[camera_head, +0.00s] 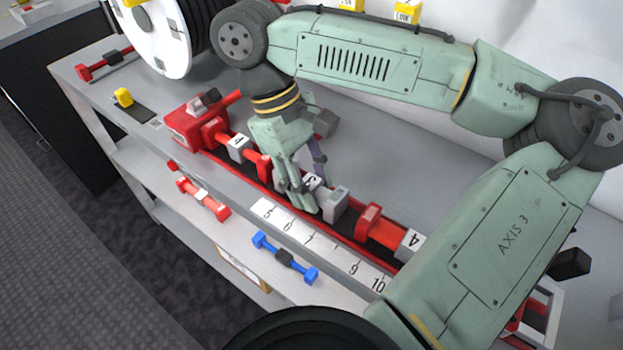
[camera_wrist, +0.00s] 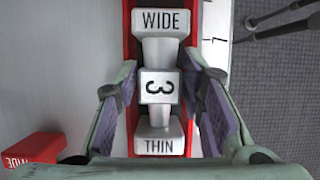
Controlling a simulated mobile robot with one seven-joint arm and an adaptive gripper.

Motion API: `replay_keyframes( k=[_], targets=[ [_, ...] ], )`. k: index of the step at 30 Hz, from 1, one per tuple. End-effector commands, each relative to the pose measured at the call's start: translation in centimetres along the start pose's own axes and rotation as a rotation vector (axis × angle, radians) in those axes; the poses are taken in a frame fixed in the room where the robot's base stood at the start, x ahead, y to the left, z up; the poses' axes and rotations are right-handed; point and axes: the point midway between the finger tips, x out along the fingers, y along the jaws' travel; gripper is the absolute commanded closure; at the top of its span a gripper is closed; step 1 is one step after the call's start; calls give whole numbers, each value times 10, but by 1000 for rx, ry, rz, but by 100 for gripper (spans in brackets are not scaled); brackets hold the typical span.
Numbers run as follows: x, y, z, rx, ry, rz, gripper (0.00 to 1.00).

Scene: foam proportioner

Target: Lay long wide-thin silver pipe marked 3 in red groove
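The long silver pipe (camera_wrist: 159,110) lies in the red groove (camera_wrist: 133,40), in line with it. In the wrist view its far block reads WIDE, its middle block 3 and its near block THIN. In the head view its grey end block (camera_head: 335,204) shows beside my fingers, and the groove (camera_head: 345,238) runs diagonally along the bench. My gripper (camera_wrist: 160,78) has one finger on each side of the pipe's middle. Gaps show between both fingers and the pipe, so it is open around it. In the head view my gripper (camera_head: 312,191) points down over the groove.
Red pipe parts marked 4 lie in the groove on both sides, one at the left (camera_head: 238,147) and one at the right (camera_head: 408,243). A numbered scale (camera_head: 310,240) runs along the front edge. A red block (camera_wrist: 30,158) lies left of the groove. Red (camera_head: 203,198) and blue (camera_head: 285,257) pipes lie on the lower shelf.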

Motion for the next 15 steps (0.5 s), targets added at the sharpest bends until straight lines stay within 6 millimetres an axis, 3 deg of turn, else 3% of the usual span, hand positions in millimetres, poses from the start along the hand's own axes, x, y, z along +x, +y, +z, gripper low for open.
replay_keyframes(
  k=[5,15],
  targets=[
    [0,0,0,0,0,0,50],
    [-3,0,1,1,0,1,50]
  ],
)
